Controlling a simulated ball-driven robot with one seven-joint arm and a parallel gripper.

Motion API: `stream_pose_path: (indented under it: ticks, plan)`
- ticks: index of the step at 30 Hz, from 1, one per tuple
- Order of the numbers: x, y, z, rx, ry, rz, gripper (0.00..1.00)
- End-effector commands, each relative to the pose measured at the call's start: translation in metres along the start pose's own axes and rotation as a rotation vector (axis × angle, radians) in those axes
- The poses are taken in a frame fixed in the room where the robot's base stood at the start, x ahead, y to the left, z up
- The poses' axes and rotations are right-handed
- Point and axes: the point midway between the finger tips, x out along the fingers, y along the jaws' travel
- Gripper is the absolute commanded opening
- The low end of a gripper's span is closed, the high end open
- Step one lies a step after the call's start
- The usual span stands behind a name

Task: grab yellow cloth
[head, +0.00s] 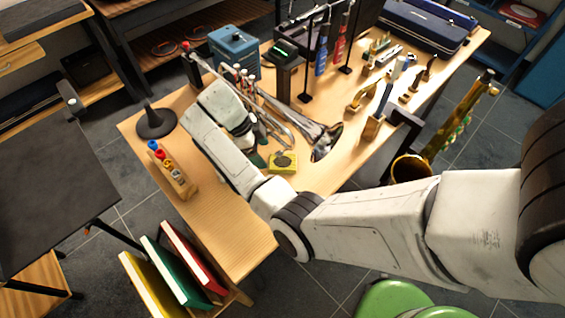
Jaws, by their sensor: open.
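A small yellow item (283,162) lies on the wooden table, just right of my forearm and below the trumpet's bell. It has a dark round patch on top. It is the only small flat yellow thing I see on the table, but I cannot tell for sure that it is cloth. My gripper (246,140) is open at the end of my bent arm, above the table and up and left of the yellow item. Its fingertips are small and partly hidden, and I see nothing held between them.
A silver trumpet (318,133) lies close to my gripper. A blue case (234,46) stands behind it. The table's near left part is bare.

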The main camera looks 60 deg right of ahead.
Motion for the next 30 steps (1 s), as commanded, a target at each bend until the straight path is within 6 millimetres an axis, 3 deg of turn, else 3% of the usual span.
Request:
stream_pose_path:
  ticks: [9,18,30]
  plan:
    - [0.041,0.002,-0.002,-0.001,0.003,0.002,0.76]
    - [0.045,0.002,-0.002,-0.001,0.001,0.001,0.75]
    - [0.044,0.002,-0.002,-0.001,0.001,0.001,0.36]
